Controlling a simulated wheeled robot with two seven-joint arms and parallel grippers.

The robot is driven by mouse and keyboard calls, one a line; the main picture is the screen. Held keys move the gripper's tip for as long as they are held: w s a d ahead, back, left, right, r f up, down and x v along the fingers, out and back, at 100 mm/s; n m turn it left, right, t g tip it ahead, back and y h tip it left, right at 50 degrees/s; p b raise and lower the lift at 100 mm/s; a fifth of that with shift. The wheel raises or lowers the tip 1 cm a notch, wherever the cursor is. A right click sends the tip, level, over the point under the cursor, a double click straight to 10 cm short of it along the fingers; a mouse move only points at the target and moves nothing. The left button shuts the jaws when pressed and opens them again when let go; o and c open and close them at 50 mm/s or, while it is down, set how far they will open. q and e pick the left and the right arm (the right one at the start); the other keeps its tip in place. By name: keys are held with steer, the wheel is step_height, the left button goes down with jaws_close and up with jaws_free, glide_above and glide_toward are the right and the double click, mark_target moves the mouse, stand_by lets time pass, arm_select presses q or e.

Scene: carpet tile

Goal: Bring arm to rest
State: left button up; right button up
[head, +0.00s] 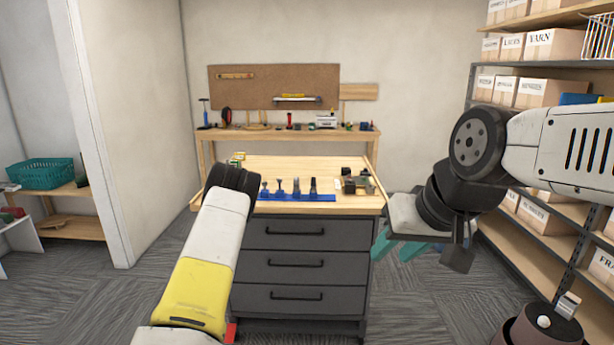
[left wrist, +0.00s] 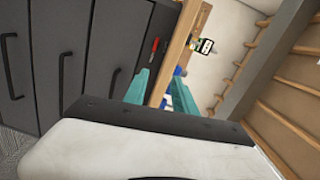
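My right gripper (head: 394,250) hangs at the right side of the drawer workbench (head: 320,175), below its top. Its teal fingers point down, stand apart, and show nothing between them. My left arm reaches up from the bottom of the head view to the bench's left edge; its dark wrist hides the left gripper there. In the left wrist view the left gripper (left wrist: 166,85) has its two teal fingers apart near the tilted-looking wooden bench edge (left wrist: 178,45). I see nothing clearly held between them.
A blue tool rack (head: 295,196) and dark parts (head: 354,182) stand on the workbench. A long wooden bench (head: 290,133) is behind. Shelves with boxes (head: 553,44) line the right. A teal basket (head: 40,174) is at left. Carpet (head: 155,270) is clear left of the workbench.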

arm_select(q)
step_height(320, 180, up, 12)
steer(key=s+a+n+g+y, duration=0.2)
steer(key=s+n+g, duration=0.1)
steer(key=n, duration=0.4)
steer(key=s+d+r+n+g+h, duration=0.2)
steer(key=s+d+r+n, duration=0.2)
steer(key=s+r, duration=0.55)
steer(key=s+d+r+n+g+h, duration=0.1)
steer(key=s+d+r+g, duration=0.1)
steer(key=s, duration=1)
steer(key=s+d+r+n+g+h, duration=0.1)
steer(key=s+d, duration=0.4)
steer(key=s, duration=0.7)
steer(key=s+d+r+n+g, duration=0.2)
steer(key=s+d+r+g, duration=0.1)
steer(key=s, duration=0.9)
steer(key=shift+d+n+h, duration=0.3)
steer(key=shift+d+h, duration=0.1)
steer(key=shift+d, duration=0.1)
steer(key=shift+r, duration=0.15)
arm_select(e)
steer(key=shift+w, duration=0.1)
steer(key=shift+c, duration=0.3)
